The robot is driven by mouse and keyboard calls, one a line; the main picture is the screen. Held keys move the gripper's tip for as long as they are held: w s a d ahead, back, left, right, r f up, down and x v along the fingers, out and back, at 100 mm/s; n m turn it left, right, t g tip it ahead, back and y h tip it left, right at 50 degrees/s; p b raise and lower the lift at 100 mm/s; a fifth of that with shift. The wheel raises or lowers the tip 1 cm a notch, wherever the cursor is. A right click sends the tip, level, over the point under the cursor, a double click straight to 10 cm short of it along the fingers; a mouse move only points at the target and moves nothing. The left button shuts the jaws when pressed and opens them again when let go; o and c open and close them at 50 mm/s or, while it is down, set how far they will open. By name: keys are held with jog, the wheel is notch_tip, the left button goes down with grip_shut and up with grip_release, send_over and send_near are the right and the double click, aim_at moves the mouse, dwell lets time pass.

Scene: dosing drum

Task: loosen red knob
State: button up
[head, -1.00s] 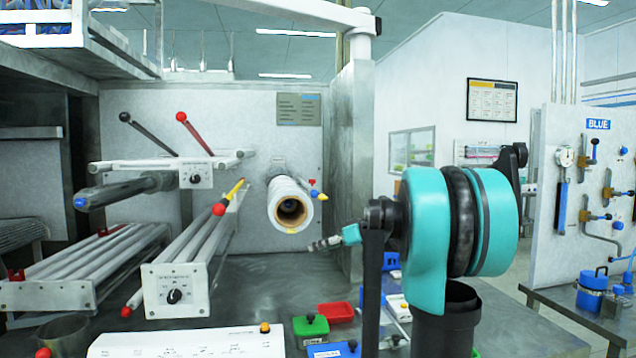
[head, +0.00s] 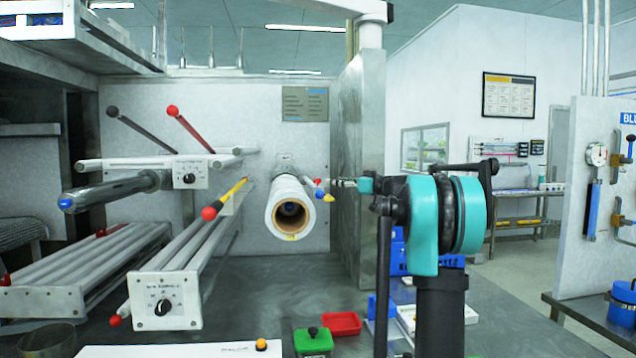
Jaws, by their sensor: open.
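A small red knob (head: 318,182) sits beside the right side of the white roll (head: 287,208), with small blue (head: 319,194) and yellow (head: 329,198) parts just below it. My gripper (head: 334,183) points left at about the height of the red knob in the picture and appears just right of it. It is open and looks empty. I cannot tell its depth from the knob or whether they touch. Other red knobs show: a ball on a raised lever (head: 172,111), a ball on a yellow-tipped rod (head: 209,213), and a low ball at left (head: 115,321).
A metal side panel (head: 358,160) stands behind my gripper. White control boxes (head: 165,300) with rods fill the left. Green (head: 313,343) and red (head: 341,323) trays lie on the grey bench (head: 260,290). The bench below the roll is mostly clear.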

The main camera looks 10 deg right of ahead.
aim_at(318, 180)
jog(key=x, duration=0.9)
jog(key=shift+f, duration=0.1)
grip_shut()
